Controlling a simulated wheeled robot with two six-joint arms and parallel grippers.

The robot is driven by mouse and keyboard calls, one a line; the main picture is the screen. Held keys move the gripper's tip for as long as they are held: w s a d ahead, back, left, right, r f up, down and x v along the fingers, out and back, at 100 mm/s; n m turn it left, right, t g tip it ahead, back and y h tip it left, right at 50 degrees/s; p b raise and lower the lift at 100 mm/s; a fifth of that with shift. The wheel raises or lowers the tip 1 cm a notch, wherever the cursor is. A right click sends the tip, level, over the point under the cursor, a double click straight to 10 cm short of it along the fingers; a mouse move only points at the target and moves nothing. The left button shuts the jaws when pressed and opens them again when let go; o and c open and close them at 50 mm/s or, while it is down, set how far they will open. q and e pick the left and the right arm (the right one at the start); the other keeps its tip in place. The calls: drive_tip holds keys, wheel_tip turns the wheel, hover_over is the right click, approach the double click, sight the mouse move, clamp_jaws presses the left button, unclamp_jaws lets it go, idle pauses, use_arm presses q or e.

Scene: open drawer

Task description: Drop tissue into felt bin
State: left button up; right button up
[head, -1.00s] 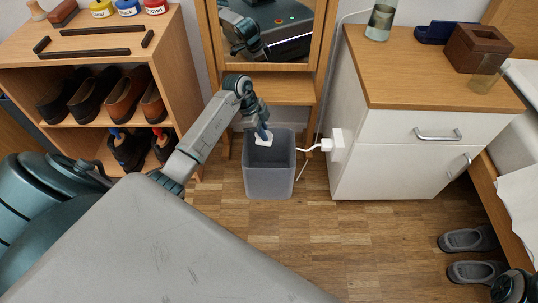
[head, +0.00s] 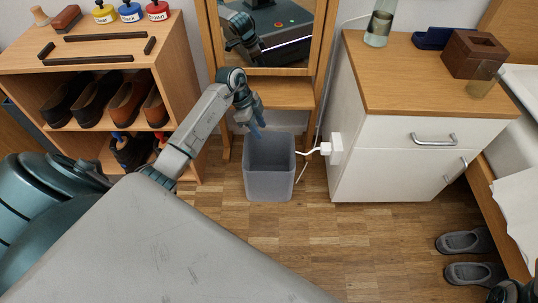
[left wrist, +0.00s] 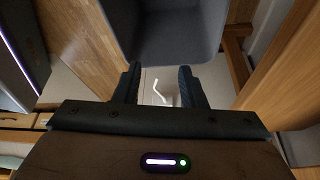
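The grey felt bin (head: 269,178) stands upright on the wood floor below the mirror in the head view. Its wall and inside also fill the top of the left wrist view (left wrist: 175,52). My left gripper (head: 257,130) is above the bin's back left rim, fingers pointing down. In the left wrist view its two fingers (left wrist: 159,84) are apart with nothing held between them. The white tissue is not visible in either view now; the bottom of the bin is hidden. My right gripper is not in view; only a dark bit of my right arm shows at the bottom right corner.
A shoe shelf (head: 185,75) stands left of the bin. A white cabinet (head: 385,160) stands right, with a white plug block (head: 336,148) and cable close to the bin. The mirror stand (head: 285,93) is behind. Grey slippers (head: 466,241) lie at right on otherwise open floor.

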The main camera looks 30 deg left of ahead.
use_arm(q)
drive_tip(key=p+v, duration=0.1)
drive_tip(key=v, duration=0.5)
drive_tip(key=shift+p, duration=0.35)
drive_tip(key=shift+r, duration=0.1)
